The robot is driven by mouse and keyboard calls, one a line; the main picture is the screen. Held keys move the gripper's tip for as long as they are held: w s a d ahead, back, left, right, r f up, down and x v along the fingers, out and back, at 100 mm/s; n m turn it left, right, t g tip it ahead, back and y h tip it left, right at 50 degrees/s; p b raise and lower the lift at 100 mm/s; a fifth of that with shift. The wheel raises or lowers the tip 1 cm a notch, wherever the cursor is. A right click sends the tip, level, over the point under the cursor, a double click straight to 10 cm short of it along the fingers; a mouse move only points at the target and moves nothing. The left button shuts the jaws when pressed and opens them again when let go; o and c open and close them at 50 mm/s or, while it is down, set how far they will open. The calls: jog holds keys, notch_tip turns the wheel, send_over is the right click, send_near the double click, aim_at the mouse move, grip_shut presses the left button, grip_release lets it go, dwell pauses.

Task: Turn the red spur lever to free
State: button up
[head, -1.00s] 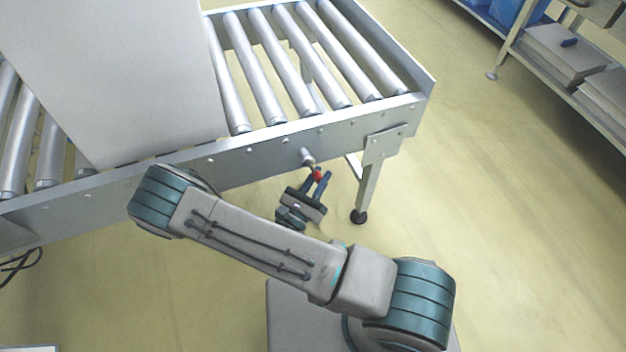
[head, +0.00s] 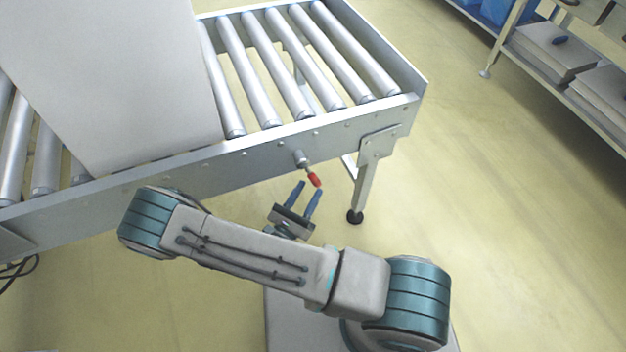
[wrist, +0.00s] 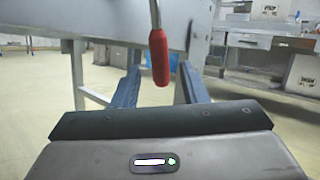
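The red spur lever (head: 314,179) is a short red grip on a thin metal stem, fixed to the near side rail of the roller conveyor (head: 270,150). In the head view it slants down and to the right from its pivot. In the wrist view the red grip (wrist: 159,58) hangs down, almost vertical, in line with the gap between the fingers. My gripper (head: 306,190) is open, with blue fingers spread just below and short of the lever. The fingers also show in the wrist view (wrist: 160,90), and nothing is held between them.
A large pale box (head: 110,80) stands on the conveyor rollers at the left. A conveyor leg (head: 363,185) stands right of my gripper. A shelf with flat cartons (head: 550,50) is at the upper right. The floor between is clear.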

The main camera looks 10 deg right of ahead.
jog(key=p+v, duration=0.1)
jog(key=v, duration=0.8)
jog(key=shift+s+a, duration=0.2)
jog(key=shift+s, duration=0.05)
jog(key=shift+f, duration=0.1)
